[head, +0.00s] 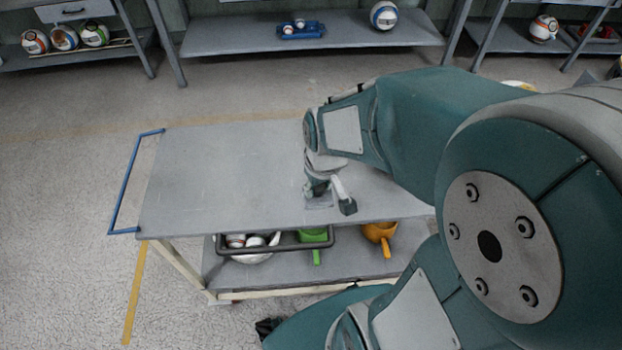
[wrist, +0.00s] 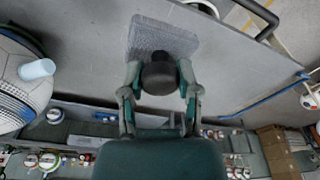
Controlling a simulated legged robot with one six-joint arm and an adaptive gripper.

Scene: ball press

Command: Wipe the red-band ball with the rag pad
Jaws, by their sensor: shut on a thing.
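My gripper (head: 328,195) is over the grey cart top, low near its front edge. In the wrist view my gripper (wrist: 160,85) is shut on the dark knob (wrist: 160,72) of the rag pad. The rag pad (wrist: 160,38) is a grey textured square at the fingertips; it shows small under the gripper in the head view (head: 318,203). Whether it touches the cart top I cannot tell. A white ball (wrist: 15,85) with a pale peg is at the left of the wrist view; no red band shows on it. Balls with red marks sit on the back shelves, left (head: 35,41) and right (head: 543,28).
The cart top (head: 220,170) is bare at the left, with a blue handle (head: 124,185) at its end. Its lower shelf has a black tray (head: 270,247) and an orange pan (head: 380,234). A blue tray (head: 302,30) is on the back middle shelf.

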